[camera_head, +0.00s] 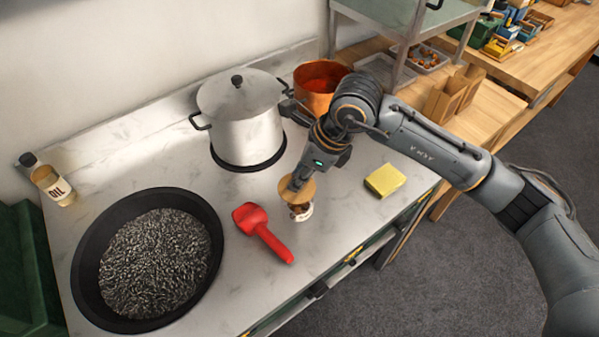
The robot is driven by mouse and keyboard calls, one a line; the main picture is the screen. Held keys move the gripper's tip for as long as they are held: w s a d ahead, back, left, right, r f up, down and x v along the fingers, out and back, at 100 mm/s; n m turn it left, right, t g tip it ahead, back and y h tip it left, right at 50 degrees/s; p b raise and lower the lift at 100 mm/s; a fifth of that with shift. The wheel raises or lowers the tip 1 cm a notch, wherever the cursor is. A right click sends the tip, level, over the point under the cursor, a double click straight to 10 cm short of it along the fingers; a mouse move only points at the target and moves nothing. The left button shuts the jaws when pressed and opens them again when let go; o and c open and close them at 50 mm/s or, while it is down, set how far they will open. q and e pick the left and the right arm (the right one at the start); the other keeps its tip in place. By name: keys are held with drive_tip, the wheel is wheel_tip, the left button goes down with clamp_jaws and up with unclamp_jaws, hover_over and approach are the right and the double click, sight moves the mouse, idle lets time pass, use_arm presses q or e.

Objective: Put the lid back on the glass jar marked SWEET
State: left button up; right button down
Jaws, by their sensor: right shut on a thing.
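A small jar (301,214) with a pale label and brown contents stands on the steel counter, right of the red scoop. The writing on its label is too small to read. A round tan lid (309,190) is directly over the jar in the picture and hides most of its mouth. I cannot tell whether the lid touches the rim. My right gripper (294,184) comes down from above and is shut on the lid; its fingers partly cover the lid. My left gripper is not in view.
On the steel counter (200,170), a red scoop (262,232) lies left of the jar and a yellow sponge (384,180) lies right. A lidded pot (245,135), orange pot (312,97), oil bottle (53,186) and wide black pan (84,275) stand around.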

idle(0.5)
drive_tip(key=shift+b, duration=0.3)
idle(0.4)
drive_tip(key=shift+f+b, duration=0.15)
drive_tip(key=shift+b, duration=1.15)
idle(1.6)
idle(0.3)
drive_tip(key=c, duration=0.6)
unclamp_jaws()
drive_tip(key=shift+c, duration=0.2)
drive_tip(key=shift+r+p, duration=1.35)
drive_tip(key=shift+r, duration=2.2)
